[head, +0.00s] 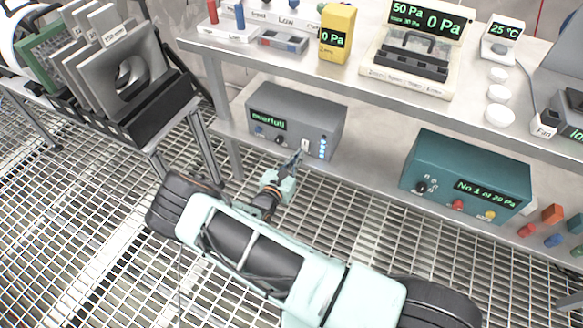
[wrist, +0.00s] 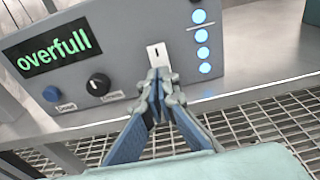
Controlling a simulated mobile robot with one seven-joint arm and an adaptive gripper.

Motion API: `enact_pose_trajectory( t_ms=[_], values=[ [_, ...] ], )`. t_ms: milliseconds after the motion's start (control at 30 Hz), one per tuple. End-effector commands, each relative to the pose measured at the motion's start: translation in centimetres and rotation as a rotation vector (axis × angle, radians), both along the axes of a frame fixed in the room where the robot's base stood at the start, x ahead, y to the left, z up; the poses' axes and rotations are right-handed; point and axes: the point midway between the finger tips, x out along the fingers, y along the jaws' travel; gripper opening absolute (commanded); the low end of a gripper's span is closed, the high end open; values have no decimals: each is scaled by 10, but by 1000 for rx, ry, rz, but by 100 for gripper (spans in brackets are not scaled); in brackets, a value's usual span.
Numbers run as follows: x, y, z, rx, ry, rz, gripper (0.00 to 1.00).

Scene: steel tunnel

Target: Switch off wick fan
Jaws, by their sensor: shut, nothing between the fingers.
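A grey box (head: 295,118) with a green display reading "overfull" stands on the lower shelf. It also shows in the wrist view (wrist: 125,62), with a blue button (wrist: 51,93), a black knob (wrist: 98,84) and a column of lit blue lights (wrist: 202,36). A white switch plate (wrist: 157,53) with a dark slot or lever is on its front. My gripper (wrist: 158,80) is shut and empty, its tips just below the plate; contact cannot be told. In the head view my gripper (head: 297,158) is at the box's front. Which device is the wick fan is not readable here.
A teal box (head: 468,172) with dials stands right on the same shelf. A small "Fan" label (head: 543,125) is on the upper shelf, with a pressure display (head: 420,45) and yellow meter (head: 337,34). A plate rack (head: 115,60) stands left. The floor is grating.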

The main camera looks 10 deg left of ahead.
Motion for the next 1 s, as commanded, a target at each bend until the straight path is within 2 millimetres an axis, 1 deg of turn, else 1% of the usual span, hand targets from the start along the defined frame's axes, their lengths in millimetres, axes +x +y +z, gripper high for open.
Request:
enact_pose_trajectory(
  t_ms=[100,200,567,867,933,1000],
  values=[
    [9,-3,-2,0,0,0,0],
    [12,-4,-2,0,1,0,0],
    [12,-4,-2,-1,-3,1,0],
    [20,-7,-12,-34,-92,1,0],
    [20,-7,-6,-35,-97,1,0],
    [20,-7,-6,-35,-96,0,0]
  ],
)
